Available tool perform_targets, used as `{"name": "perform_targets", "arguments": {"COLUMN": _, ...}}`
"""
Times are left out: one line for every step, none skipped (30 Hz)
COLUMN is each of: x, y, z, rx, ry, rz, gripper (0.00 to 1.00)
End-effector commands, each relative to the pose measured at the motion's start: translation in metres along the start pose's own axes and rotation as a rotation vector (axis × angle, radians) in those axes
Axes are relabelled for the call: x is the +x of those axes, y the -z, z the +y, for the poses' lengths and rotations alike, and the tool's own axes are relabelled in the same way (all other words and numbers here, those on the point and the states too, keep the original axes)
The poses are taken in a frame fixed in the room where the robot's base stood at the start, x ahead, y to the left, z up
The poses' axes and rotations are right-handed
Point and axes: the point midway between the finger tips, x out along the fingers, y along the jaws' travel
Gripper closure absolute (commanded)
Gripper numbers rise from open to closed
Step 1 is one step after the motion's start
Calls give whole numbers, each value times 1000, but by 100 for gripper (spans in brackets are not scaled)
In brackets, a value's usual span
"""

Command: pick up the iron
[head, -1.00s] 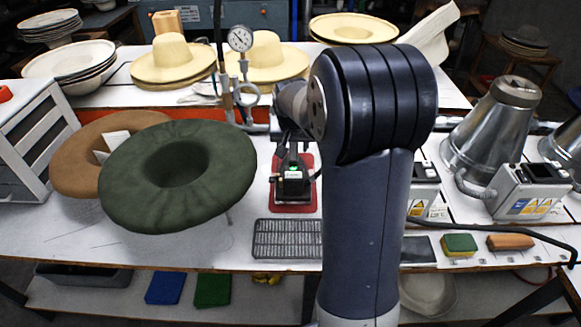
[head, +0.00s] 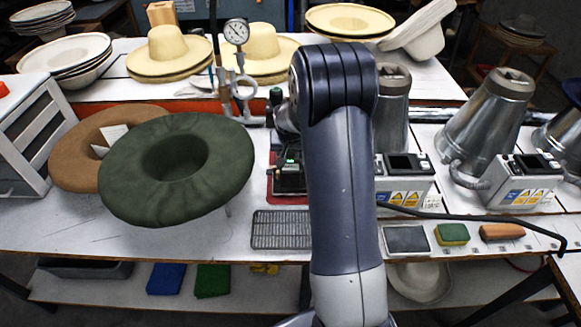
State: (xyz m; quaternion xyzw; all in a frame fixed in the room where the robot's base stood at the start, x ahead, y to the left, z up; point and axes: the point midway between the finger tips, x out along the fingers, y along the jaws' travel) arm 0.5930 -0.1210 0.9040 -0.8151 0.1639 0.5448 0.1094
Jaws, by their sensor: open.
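The iron (head: 288,183) appears as a dark, boxy body on a red pad (head: 271,194) on the white worktable, left of my arm. Its right side is hidden by my arm. My gripper (head: 288,150) is small and dark against the iron and largely hidden behind my wrist and forearm. It is open and seems to be just above or at the top of the iron; I cannot tell whether they touch.
A green felt hat (head: 215,190) and a brown one (head: 72,160) lie to the left. A wire rack (head: 281,229) lies in front of the pad. Control boxes (head: 405,178) and metal cones (head: 487,120) stand right. A pressure gauge (head: 236,32) stands behind.

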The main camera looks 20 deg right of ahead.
Motion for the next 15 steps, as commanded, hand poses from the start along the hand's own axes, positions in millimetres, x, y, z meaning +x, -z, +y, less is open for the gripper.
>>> {"name": "perform_targets", "arguments": {"x": 2, "y": 0, "z": 0, "rx": 0, "ry": 0, "rz": 0, "gripper": 50}}
{"name": "perform_targets", "arguments": {"x": 2, "y": 0, "z": 0, "rx": 0, "ry": 0, "rz": 0, "gripper": 50}}
{"name": "perform_targets", "arguments": {"x": 3, "y": 0, "z": 0, "rx": 0, "ry": 0, "rz": 0, "gripper": 50}}
{"name": "perform_targets", "arguments": {"x": 3, "y": 0, "z": 0, "rx": 0, "ry": 0, "rz": 1, "gripper": 50}}
{"name": "perform_targets", "arguments": {"x": 3, "y": 0, "z": 0, "rx": 0, "ry": 0, "rz": 1, "gripper": 50}}
{"name": "perform_targets", "arguments": {"x": 3, "y": 0, "z": 0, "rx": 0, "ry": 0, "rz": 1, "gripper": 50}}
{"name": "perform_targets", "arguments": {"x": 3, "y": 0, "z": 0, "rx": 0, "ry": 0, "rz": 1, "gripper": 50}}
{"name": "perform_targets", "arguments": {"x": 3, "y": 0, "z": 0, "rx": 0, "ry": 0, "rz": 1, "gripper": 50}}
{"name": "perform_targets", "arguments": {"x": 3, "y": 0, "z": 0, "rx": 0, "ry": 0, "rz": 0, "gripper": 53}}
{"name": "perform_targets", "arguments": {"x": 2, "y": 0, "z": 0, "rx": 0, "ry": 0, "rz": 0, "gripper": 56}}
{"name": "perform_targets", "arguments": {"x": 2, "y": 0, "z": 0, "rx": 0, "ry": 0, "rz": 0, "gripper": 58}}
{"name": "perform_targets", "arguments": {"x": 2, "y": 0, "z": 0, "rx": 0, "ry": 0, "rz": 0, "gripper": 61}}
{"name": "perform_targets", "arguments": {"x": 2, "y": 0, "z": 0, "rx": 0, "ry": 0, "rz": 0, "gripper": 64}}
{"name": "perform_targets", "arguments": {"x": 2, "y": 0, "z": 0, "rx": 0, "ry": 0, "rz": 0, "gripper": 66}}
{"name": "perform_targets", "arguments": {"x": 2, "y": 0, "z": 0, "rx": 0, "ry": 0, "rz": 0, "gripper": 70}}
